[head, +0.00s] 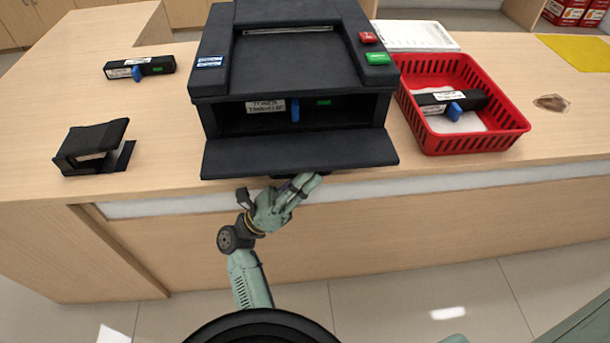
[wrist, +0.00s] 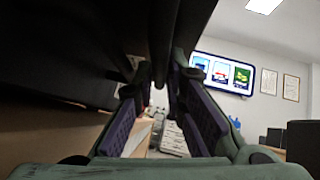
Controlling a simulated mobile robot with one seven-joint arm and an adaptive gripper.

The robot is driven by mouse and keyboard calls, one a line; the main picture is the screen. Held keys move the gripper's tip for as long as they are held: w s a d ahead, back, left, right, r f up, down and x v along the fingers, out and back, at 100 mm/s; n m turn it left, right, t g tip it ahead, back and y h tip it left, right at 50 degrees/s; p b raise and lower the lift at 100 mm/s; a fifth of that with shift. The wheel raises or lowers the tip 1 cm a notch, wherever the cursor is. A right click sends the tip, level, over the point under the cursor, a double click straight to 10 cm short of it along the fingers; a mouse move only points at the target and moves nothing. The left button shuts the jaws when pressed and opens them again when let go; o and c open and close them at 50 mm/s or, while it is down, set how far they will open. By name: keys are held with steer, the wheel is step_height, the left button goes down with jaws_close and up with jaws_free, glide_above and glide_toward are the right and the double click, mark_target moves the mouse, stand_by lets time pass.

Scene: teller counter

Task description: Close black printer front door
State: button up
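The black printer (head: 290,60) stands on the counter with its front door (head: 300,154) folded down, sticking out toward me over the counter's front edge. Inside the opening are a white label and a blue tab (head: 295,110). A dark surface and a dark bar (wrist: 160,45) fill the upper part there. I cannot tell whether the fingers touch the door.
A red basket (head: 460,95) holding a black cartridge stands right of the printer. Papers (head: 415,36) lie behind the basket. The counter's front edge (head: 470,166) runs below the door.

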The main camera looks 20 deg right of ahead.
jaws_close()
stand_by(0.3)
